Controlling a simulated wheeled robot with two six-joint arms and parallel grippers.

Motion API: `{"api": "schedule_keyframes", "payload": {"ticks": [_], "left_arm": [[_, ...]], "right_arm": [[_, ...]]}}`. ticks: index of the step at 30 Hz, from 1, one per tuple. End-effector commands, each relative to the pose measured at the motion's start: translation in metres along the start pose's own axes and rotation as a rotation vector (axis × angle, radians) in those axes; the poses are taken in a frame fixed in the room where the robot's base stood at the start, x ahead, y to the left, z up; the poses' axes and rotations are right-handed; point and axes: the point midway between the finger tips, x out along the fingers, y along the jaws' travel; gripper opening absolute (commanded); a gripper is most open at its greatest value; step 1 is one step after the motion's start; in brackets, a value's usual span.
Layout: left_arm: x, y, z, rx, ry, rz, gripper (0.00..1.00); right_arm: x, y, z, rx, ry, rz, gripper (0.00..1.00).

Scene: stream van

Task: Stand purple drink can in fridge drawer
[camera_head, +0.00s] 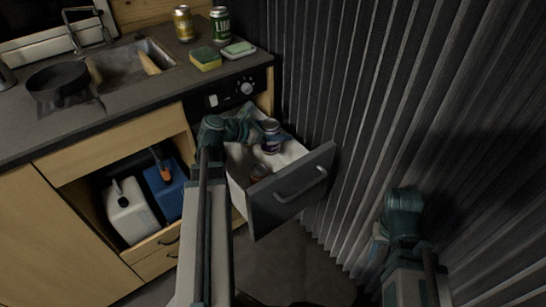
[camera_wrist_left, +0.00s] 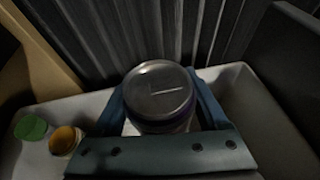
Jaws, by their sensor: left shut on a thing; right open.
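The purple drink can (camera_head: 270,139) is upright inside the open fridge drawer (camera_head: 291,191), toward its back right. My left gripper (camera_head: 262,134) is shut around its upper part. In the left wrist view the can's silver lid (camera_wrist_left: 160,82) shows between the two fingers of the left gripper (camera_wrist_left: 161,100), with the white drawer liner (camera_wrist_left: 235,84) around it. The can's base is hidden, so I cannot tell whether it touches the drawer floor. My right gripper (camera_head: 378,243) is open and empty, low by the corrugated wall, dimly lit.
An orange-topped container (camera_wrist_left: 65,140) and a green-topped one (camera_wrist_left: 31,128) stand in the drawer, left of the can in the wrist view. A gold can (camera_head: 183,24), a green can (camera_head: 220,26) and sponges (camera_head: 205,58) are on the counter. The corrugated wall (camera_head: 350,90) is close on the right.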

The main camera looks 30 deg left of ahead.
Motion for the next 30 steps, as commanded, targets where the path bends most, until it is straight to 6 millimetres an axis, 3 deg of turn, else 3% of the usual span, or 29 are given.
{"api": "schedule_keyframes", "payload": {"ticks": [1, 6, 14, 24, 30], "left_arm": [[0.006, 0.000, -0.015, 0.000, -0.001, 0.000, 0.00], [0.014, 0.000, -0.034, 0.000, -0.001, 0.000, 0.00], [0.015, 0.000, -0.037, 0.000, -0.001, 0.000, 0.00], [0.029, 0.000, -0.070, 0.000, -0.001, 0.000, 0.00], [0.028, 0.000, -0.068, 0.000, -0.001, 0.000, 0.00]], "right_arm": [[0.017, -0.001, -0.001, -0.001, 0.000, 0.002, 0.50], [0.037, -0.002, -0.002, -0.002, 0.000, 0.006, 0.50], [0.040, -0.002, -0.002, -0.002, 0.000, 0.007, 0.50], [0.075, -0.005, -0.005, -0.005, 0.001, 0.010, 0.50], [0.073, -0.005, -0.005, -0.006, 0.001, 0.010, 0.50]]}}
